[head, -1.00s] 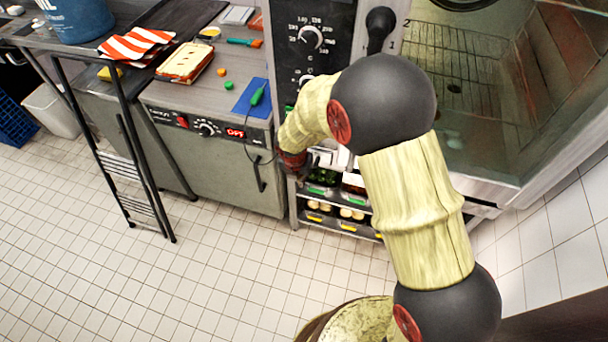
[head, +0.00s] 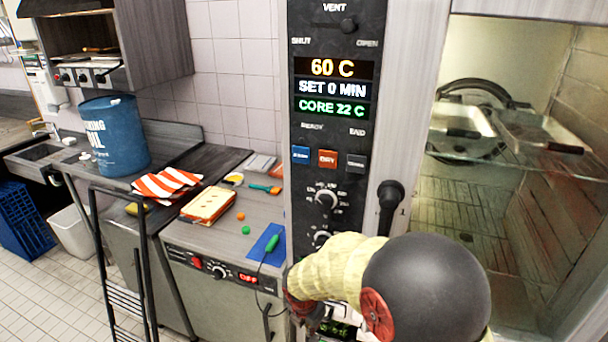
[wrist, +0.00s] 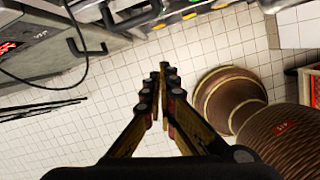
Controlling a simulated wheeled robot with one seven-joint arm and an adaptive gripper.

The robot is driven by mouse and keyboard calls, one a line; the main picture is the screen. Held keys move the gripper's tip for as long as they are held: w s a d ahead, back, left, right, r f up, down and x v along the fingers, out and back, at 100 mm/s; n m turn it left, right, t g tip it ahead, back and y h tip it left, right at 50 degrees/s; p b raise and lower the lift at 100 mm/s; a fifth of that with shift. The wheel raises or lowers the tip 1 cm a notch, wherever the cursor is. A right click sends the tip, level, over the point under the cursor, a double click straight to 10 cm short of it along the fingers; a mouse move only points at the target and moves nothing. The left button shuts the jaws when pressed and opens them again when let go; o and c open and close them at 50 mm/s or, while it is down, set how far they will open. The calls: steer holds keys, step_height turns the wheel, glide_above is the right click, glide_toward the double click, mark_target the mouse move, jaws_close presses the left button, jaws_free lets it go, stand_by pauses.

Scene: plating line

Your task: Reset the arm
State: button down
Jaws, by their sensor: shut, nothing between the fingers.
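My arm reaches in from the lower right of the head view, with a black joint and a cream sleeve. My gripper shows in the wrist view (wrist: 164,70), with its two fingers together and nothing between them. It points over the white tiled floor, clear of any object. In the head view the gripper is mostly hidden behind my arm near the bottom, in front of the oven's lower part.
The oven panel (head: 331,120) reads 60 C. Its glass door (head: 500,190) is at right, with trays behind.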

steer(key=s+d+r+m+t, duration=0.1)
steer(key=s+d+r+m, duration=0.4)
steer(key=s+r+m, duration=0.3)
steer(key=s+d+r+m+t, duration=0.1)
steer(key=s+d+r+m, duration=0.5)
steer(key=s+r+m, duration=0.2)
steer(key=s+d+r+m+t+y, duration=0.1)
steer(key=s+d+r+m, duration=0.5)
steer(key=s+r+m, duration=0.3)
step_height(320, 180, up, 2)
steer(key=m, duration=0.3)
steer(key=shift+r+m, duration=0.15)
steer(key=shift+m, duration=0.15)
